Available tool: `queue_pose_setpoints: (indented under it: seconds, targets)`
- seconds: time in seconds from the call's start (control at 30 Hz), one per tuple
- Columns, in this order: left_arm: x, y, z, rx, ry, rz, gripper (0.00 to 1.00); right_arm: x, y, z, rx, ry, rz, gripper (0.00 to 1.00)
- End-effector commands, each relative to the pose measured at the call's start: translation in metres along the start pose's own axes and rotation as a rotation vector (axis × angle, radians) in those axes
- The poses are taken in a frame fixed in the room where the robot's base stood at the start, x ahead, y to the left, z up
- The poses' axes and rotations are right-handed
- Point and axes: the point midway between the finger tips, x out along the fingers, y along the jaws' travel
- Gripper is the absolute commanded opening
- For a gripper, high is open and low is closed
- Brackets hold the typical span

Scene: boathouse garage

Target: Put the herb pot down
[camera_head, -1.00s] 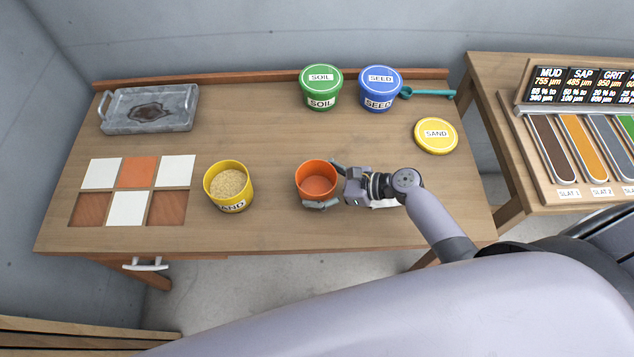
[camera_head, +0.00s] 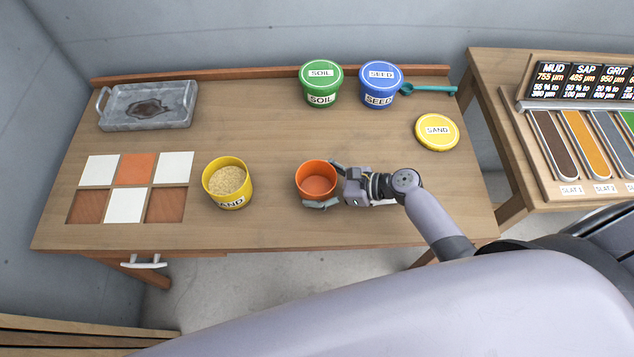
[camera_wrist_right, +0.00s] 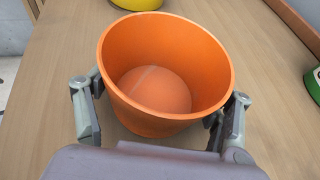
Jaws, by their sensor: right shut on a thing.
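The herb pot is an orange, round, open-topped pot (camera_head: 316,181), at the middle of the workbench in the head view. It looks empty inside. It also fills the middle of the right wrist view (camera_wrist_right: 160,75). My right gripper (camera_head: 325,186) reaches in from the right and is shut on the pot, with one finger on each side of its wall, as the right wrist view (camera_wrist_right: 165,120) shows. The pot is upright at or just above the bench top; whether its base touches the wood cannot be told. My left gripper is not in view.
A yellow sand tub (camera_head: 228,183) stands left of the pot, beside a checkered tile panel (camera_head: 124,206). A grey tray (camera_head: 148,105), green soil tub (camera_head: 321,84), blue seed tub (camera_head: 380,85), teal scoop (camera_head: 432,88) and yellow sand lid (camera_head: 437,132) lie farther back.

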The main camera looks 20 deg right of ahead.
Motion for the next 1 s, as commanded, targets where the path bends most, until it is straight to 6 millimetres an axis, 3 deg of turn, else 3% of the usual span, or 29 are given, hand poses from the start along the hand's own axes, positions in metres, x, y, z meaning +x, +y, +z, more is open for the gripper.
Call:
queue_pose_setpoints:
  seconds: [0.13, 0.17, 0.47, 0.83, 1.0]
  targets:
    - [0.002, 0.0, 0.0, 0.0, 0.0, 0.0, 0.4, 0.001, 0.0, -0.002, 0.0, -0.001, 0.0, 0.39]
    - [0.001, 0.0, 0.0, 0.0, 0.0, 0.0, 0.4, 0.001, 0.0, -0.002, 0.0, -0.001, 0.0, 0.77]
    - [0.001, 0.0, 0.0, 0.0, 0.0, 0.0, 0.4, 0.001, 0.0, -0.002, 0.0, 0.0, 0.0, 0.97]
    - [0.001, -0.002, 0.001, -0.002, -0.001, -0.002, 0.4, 0.0, 0.0, -0.002, 0.0, 0.0, 0.0, 0.99]
    - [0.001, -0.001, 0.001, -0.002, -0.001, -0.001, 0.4, -0.018, 0.0, -0.003, 0.001, 0.003, -0.001, 0.99]
